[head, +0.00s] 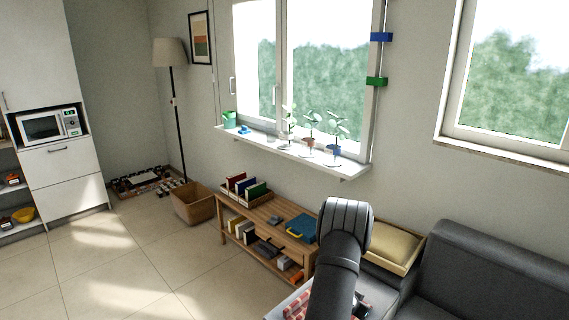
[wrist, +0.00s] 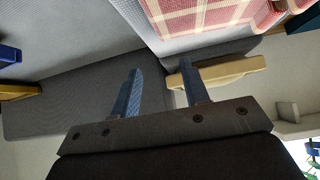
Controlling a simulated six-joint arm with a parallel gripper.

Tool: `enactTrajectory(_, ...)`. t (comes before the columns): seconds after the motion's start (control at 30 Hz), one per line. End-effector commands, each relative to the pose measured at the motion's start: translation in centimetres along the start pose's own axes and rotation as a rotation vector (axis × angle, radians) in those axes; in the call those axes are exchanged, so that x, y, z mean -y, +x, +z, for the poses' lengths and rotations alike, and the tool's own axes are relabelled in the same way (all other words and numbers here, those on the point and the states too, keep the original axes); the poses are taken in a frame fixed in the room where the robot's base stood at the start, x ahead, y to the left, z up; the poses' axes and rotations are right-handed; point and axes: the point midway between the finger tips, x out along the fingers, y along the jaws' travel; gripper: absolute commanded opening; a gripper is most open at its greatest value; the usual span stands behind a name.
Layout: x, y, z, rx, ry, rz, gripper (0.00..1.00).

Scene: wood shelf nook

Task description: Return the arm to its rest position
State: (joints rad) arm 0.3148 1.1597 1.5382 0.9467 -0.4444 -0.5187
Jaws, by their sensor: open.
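My arm (head: 338,262) rises from the bottom middle of the head view, bent at its dark upper joint. It stands in front of the bench's right end and the sofa corner. Beyond the fingers are a grey surface (wrist: 60,98) and a red plaid cloth or cushion (wrist: 200,18). A beige piece (wrist: 232,72) shows behind the right finger; I cannot tell if they touch.
A wooden bench (head: 263,258) with books and a blue case (head: 302,228) stands left of my arm. A grey sofa (head: 490,262) and a beige cushioned tray (head: 392,248) are to its right. Potted plants stand on the windowsill (head: 270,143) above. The tiled floor (head: 140,260) at left is mostly clear.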

Motion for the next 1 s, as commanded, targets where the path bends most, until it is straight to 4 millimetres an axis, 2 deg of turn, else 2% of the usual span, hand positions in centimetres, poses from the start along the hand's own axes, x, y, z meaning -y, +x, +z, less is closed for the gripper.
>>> enactTrajectory(0.1, -2.3, 0.6, 0.4, 0.001, 0.004, 0.007, 0.42)
enactTrajectory(0.63, -11.3, 2.3, 2.9, 0.001, 0.008, 0.009, 0.42)
enactTrajectory(1.0, -17.7, 2.5, 6.4, 0.002, -0.002, -0.002, 0.42)
